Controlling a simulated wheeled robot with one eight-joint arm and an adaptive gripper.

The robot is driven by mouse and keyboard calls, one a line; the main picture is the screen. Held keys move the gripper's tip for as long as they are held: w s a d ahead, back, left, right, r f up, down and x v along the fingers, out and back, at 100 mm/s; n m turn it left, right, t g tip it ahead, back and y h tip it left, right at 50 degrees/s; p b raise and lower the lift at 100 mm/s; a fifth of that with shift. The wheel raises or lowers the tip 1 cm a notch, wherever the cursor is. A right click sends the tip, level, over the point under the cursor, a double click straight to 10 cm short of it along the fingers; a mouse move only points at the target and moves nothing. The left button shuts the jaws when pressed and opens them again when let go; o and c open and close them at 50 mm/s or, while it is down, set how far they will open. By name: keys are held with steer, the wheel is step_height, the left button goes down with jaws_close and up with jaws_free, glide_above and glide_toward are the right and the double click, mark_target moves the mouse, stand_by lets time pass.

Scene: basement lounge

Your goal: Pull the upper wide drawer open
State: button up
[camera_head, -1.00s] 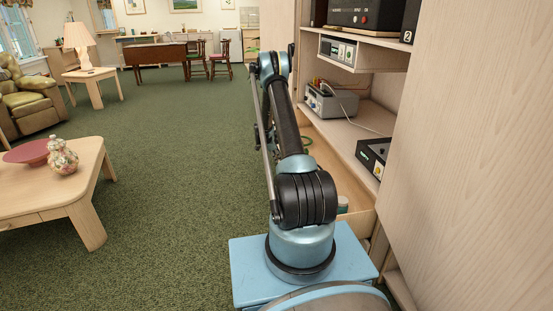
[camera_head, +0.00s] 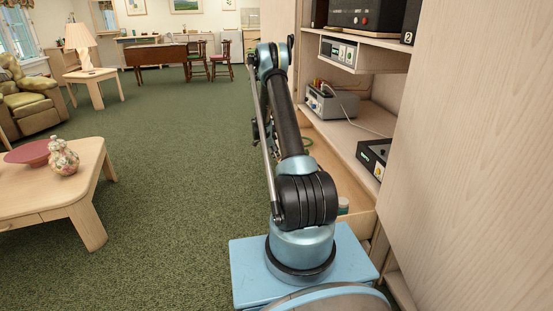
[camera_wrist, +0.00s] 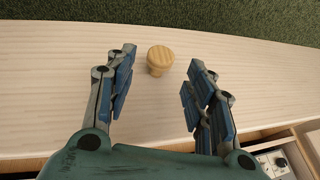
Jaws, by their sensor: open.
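The upper wide drawer (camera_head: 340,183) stands pulled out of the cabinet beside my arm, with part of its inside showing in the head view. Its pale wooden front (camera_wrist: 50,75) fills much of the wrist view. A round wooden knob (camera_wrist: 159,58) is on that front. My gripper (camera_wrist: 160,74) is open, with one blue-padded finger on each side of the knob's line and visible gaps to both. The knob sits around the fingertips' far end, and its exact depth between them is unclear. My arm hides the gripper and drawer front in the head view.
The cabinet shelves (camera_head: 350,130) hold several electronic devices, with a tall wooden panel (camera_head: 480,150) at the right. A low table (camera_head: 75,195) with a vase and a red bowl stands left. Green carpet (camera_head: 175,170) between is clear.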

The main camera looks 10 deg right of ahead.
steer(key=v, duration=0.7)
steer(key=shift+r, duration=0.2)
steer(key=shift+s+a, duration=0.1)
